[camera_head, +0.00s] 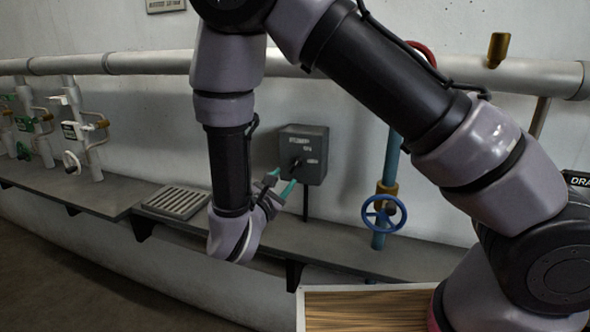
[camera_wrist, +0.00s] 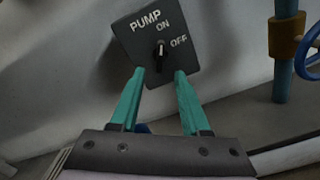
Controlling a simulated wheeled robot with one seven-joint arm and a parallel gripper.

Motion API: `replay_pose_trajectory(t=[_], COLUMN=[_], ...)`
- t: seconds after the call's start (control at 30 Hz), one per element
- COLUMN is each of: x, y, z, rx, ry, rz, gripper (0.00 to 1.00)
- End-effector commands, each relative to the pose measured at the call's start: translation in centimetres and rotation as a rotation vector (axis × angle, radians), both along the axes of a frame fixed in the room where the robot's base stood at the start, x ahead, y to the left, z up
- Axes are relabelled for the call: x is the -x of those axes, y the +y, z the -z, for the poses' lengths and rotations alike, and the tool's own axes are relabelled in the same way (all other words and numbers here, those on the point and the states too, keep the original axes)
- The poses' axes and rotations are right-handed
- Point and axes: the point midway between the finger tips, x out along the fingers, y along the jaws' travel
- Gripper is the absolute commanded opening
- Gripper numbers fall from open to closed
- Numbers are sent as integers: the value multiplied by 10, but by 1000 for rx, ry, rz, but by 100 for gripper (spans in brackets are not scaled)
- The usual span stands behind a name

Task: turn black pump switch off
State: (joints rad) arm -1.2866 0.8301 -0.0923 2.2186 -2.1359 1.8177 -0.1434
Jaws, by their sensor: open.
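The pump switch is a grey box (camera_head: 312,147) on the wall, marked PUMP, ON and OFF. The box face also fills the upper middle of the wrist view (camera_wrist: 184,62). My gripper (camera_wrist: 160,74) is open, with its two green fingers apart. In the wrist view the fingertips lie just below the knob, one to each side, with nothing between them. In the head view my gripper (camera_head: 282,180) is just below and left of the box. I cannot tell whether it touches.
A blue valve wheel (camera_head: 384,213) on a blue pipe stands right of the box. A grey ledge (camera_head: 330,246) runs below, with a floor grate (camera_head: 172,203) at left. White pipes with valves (camera_head: 72,162) stand far left. A long white pipe (camera_head: 150,62) crosses above.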

Motion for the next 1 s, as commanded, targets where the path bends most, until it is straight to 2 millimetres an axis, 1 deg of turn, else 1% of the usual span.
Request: replay_pose_trajectory(t=[0.03, 0.2, 0.3, 0.4, 0.57, 0.8, 0.83, 0.87, 0.9, 0.93, 1.0], x=[-10, -41, -55, -66, -73, -73, -73, -73, -73, -73, -73], y=[-5, -16, -21, -25, -27, -27, -27, -27, -27, -27, -27], z=[0, 0, 0, 0, 0, 0, 0, 0, 0, 0, 0], rx=[0, -1, -2, -2, -1, -1, -1, -1, -1, -1, -1], ry=[0, 0, 0, 0, 0, 0, 0, 0, 0, 0, 0], rz=[6, 5, 4, 4, 3, 3, 3, 3, 3, 3, 3], gripper=[46, 46, 46, 46, 46, 46, 39, 27, 12, 0, 0])
